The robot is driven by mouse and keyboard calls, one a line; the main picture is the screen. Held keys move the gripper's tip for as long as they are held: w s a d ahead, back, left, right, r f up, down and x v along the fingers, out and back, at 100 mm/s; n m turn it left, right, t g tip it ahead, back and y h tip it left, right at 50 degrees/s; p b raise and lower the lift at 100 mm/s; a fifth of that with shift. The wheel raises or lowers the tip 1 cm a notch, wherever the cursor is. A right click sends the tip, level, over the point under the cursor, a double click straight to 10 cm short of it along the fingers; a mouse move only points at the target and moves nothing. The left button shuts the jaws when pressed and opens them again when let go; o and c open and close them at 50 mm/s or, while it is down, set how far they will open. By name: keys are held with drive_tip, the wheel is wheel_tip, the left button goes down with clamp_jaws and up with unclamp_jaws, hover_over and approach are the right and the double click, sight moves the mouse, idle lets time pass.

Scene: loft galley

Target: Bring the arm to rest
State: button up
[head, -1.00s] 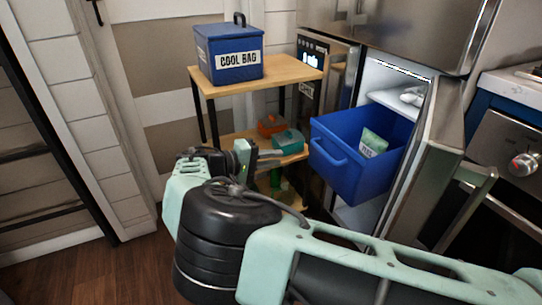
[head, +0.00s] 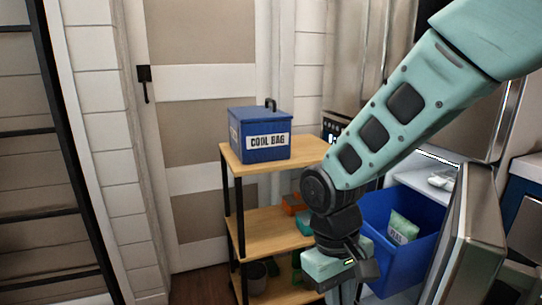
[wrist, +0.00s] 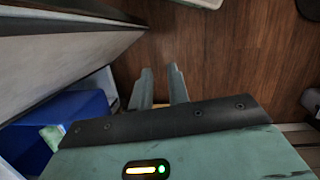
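My arm comes down from the upper right in the head view, bent at a dark joint. My gripper (head: 345,292) points down at the bottom of that view, its fingers cut off by the frame edge. In the wrist view my gripper (wrist: 160,70) has two pale fingers a little apart, with only wooden floor between them. It holds nothing. In the head view it hangs in front of the shelf unit and beside the blue drawer (head: 422,262), which is pulled out of the fridge with a green packet (head: 402,228) inside.
A blue cool bag (head: 262,136) stands on the top of the wooden shelf unit (head: 232,160). Orange (head: 292,203) and teal items lie lower, partly hidden by my arm. The fridge door (head: 470,235) is open at right. A ladder (head: 75,150) stands at left. The wrist view shows bare floor (wrist: 220,60).

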drive_tip(key=s+d+r+n+t+y, duration=0.1)
drive_tip(key=s+r, duration=0.1)
drive_tip(key=s, duration=0.5)
drive_tip(key=s+d+r+n+t+y, duration=0.1)
drive_tip(key=s+d+r, duration=0.15)
drive_tip(key=s, duration=0.35)
wheel_tip(320, 180, up, 24)
drive_tip(key=p, duration=2.3)
drive_tip(key=shift+s+a+f, duration=0.15)
drive_tip(key=shift+a+f, duration=0.05)
drive_tip(key=shift+a, duration=0.25)
